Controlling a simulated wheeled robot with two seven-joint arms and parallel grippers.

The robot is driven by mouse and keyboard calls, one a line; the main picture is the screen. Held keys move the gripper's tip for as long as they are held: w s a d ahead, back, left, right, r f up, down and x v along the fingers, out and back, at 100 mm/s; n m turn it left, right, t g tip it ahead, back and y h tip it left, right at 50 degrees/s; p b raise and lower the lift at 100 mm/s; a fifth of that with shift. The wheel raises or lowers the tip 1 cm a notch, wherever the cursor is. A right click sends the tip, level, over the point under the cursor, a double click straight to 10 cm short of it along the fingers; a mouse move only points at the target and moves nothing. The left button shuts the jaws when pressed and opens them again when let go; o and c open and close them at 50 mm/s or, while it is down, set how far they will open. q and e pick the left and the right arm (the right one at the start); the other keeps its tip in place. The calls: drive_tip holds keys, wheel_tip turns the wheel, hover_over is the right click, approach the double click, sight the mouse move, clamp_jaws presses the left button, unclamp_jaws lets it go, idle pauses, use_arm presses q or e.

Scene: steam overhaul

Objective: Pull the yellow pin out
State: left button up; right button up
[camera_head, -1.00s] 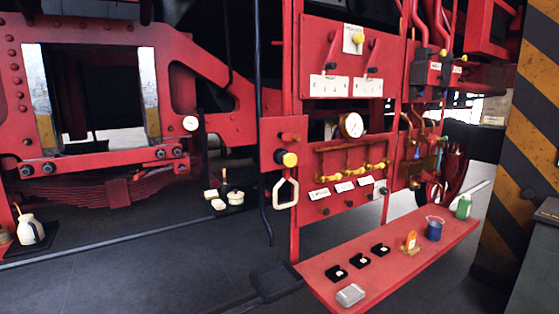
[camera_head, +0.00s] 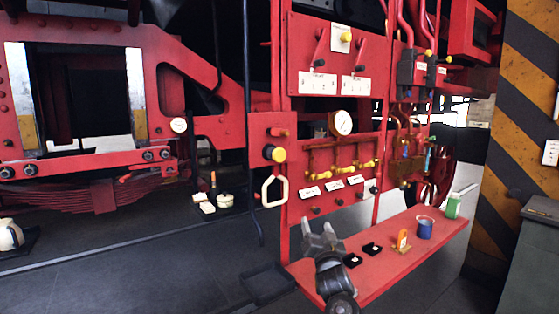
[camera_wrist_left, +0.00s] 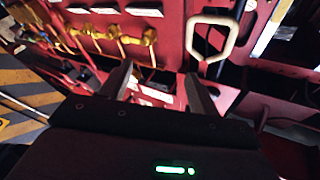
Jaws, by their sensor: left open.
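A yellow knob-like pin end (camera_head: 278,155) with a dark collar sticks out of a red side plate (camera_head: 258,133) in the head view. A cream loop handle (camera_head: 273,192) hangs below it. Another yellow knob (camera_head: 346,37) is on the upper panel; I cannot tell from the frames which one is meant. My left gripper (camera_head: 322,238) is open and empty, below and right of the loop, over the shelf's near end. In the left wrist view its fingers (camera_wrist_left: 158,88) are apart, with the loop handle (camera_wrist_left: 212,57) beyond them to the right. My right gripper is not in view.
The red shelf (camera_head: 385,257) holds small black items (camera_head: 372,249), an orange object (camera_head: 403,239), a blue cup (camera_head: 425,229) and a green bottle (camera_head: 453,207). Brass piping (camera_head: 342,172) and a gauge (camera_head: 341,123) are on the panel.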

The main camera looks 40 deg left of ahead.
sight(281, 157)
use_arm(q)
drive_tip(key=s+a+r+n+g+y, duration=0.2)
drive_tip(key=s+r+n+g+y, duration=0.15)
drive_tip(key=r, duration=0.45)
drive_tip(key=s+a+r+n+g+y, duration=0.1)
drive_tip(key=s+r+n+g+y, duration=0.25)
drive_tip(key=r, duration=0.55)
drive_tip(key=shift+h, duration=0.4)
drive_tip(key=p+x, duration=0.1)
drive_tip(key=x, duration=0.2)
drive_tip(key=p+x, duration=0.1)
drive_tip(key=x, duration=0.2)
drive_tip(key=w+p+x, duration=0.1)
drive_tip(key=x, duration=0.3)
drive_tip(key=shift+f, duration=0.1)
drive_tip(key=shift+w+a+p, duration=0.2)
drive_tip(key=shift+a+p, duration=0.1)
drive_tip(key=shift+a, duration=0.2)
